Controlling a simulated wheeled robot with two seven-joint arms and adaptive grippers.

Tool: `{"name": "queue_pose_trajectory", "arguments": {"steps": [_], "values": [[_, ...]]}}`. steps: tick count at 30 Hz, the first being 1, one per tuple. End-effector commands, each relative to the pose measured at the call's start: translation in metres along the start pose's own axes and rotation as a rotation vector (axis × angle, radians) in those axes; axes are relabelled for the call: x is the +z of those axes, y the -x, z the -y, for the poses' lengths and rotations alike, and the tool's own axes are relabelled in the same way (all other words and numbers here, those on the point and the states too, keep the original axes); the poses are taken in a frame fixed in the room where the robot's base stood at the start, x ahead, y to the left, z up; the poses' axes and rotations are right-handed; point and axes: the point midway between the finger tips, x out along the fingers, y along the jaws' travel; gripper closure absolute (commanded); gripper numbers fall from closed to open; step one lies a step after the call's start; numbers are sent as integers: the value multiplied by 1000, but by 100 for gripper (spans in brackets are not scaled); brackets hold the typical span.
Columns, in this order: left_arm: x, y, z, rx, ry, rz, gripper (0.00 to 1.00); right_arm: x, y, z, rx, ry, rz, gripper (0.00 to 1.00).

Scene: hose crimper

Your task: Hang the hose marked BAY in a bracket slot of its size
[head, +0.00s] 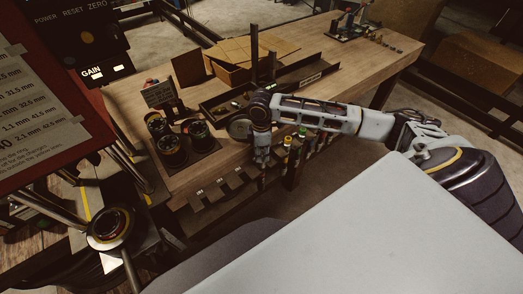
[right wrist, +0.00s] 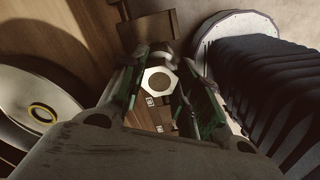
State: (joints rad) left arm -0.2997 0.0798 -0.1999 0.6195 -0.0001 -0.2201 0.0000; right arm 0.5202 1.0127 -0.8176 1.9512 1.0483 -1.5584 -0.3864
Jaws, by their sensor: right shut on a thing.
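My right gripper (head: 262,157) is at the front edge of the wooden table, pointing down beside the row of bracket slots (head: 220,190). In the right wrist view its green-padded fingers (right wrist: 168,88) are shut around a hose end with a pale hexagonal fitting (right wrist: 159,80). The rest of this hose is hidden, and I cannot read a BAY mark on it. Dark bracket plates with small white labels stick out from the table edge; the label text is too small to read. My left gripper is not in view.
Several hoses with yellow and green ends (head: 288,140) hang right of my gripper. Black round dies (head: 198,134) stand on the table (head: 345,75) at left, near a long dark tray (head: 298,78) and a cardboard box (head: 232,72). A control panel (head: 85,40) fills the upper left.

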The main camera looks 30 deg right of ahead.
Motion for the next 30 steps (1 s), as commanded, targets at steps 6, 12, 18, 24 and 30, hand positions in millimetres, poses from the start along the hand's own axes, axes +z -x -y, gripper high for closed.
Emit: {"name": "queue_pose_trajectory", "arguments": {"steps": [6,12,18,24,30], "values": [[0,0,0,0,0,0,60,0,0,0,1,0,-1,97],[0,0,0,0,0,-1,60,0,0,0,1,0,-1,45],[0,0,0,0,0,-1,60,0,0,0,0,0,0,43],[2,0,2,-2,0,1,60,0,0,0,-1,0,1,43],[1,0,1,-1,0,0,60,0,11,0,1,1,0,43]]}}
